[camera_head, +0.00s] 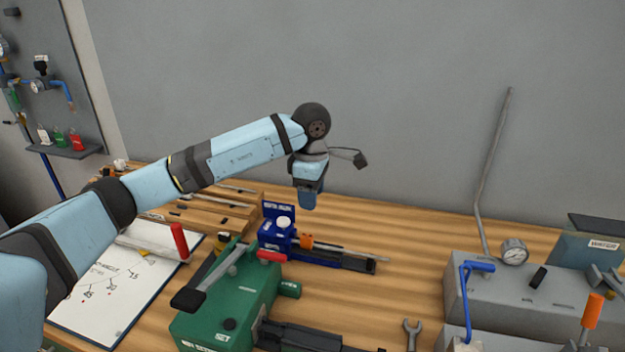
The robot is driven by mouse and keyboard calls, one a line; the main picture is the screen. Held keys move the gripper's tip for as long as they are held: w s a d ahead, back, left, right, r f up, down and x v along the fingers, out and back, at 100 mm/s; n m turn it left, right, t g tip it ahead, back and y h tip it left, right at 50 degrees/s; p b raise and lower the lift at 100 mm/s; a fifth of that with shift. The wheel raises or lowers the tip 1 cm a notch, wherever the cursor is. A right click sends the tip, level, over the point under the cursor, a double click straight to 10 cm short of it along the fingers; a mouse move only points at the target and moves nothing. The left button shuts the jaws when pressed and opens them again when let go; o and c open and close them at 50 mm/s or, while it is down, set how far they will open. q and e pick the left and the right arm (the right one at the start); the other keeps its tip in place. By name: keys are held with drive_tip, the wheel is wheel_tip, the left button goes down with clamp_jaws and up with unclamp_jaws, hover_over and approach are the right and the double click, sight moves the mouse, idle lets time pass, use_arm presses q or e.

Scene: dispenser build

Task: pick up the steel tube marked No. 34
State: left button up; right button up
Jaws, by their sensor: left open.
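My left gripper (308,196) hangs pointing down over the back of the workbench, above and just behind a blue bench tool (276,236). It is open, and I see nothing held in it. A wooden rack (238,222) with several thin grey tubes or rods (236,189) lies left of the gripper, partly hidden behind my left arm. No number 34 is legible, so I cannot tell which piece is the marked steel tube. Another thin metal rod (350,253) lies along the blue tool. My right gripper is not in view.
A green machine (228,312) with a lever stands at front centre. A whiteboard (100,305) lies at left. A wrench (412,333) lies on otherwise clear wood between.

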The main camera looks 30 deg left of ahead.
sight(312, 237)
use_arm(q)
drive_tip(key=shift+w+a+r, duration=0.1)
drive_tip(key=shift+w, duration=0.05)
idle(0.3)
wheel_tip(312, 237, down, 14)
drive_tip(key=shift+r+p, duration=0.15)
drive_tip(key=shift+p, duration=0.3)
clamp_jaws()
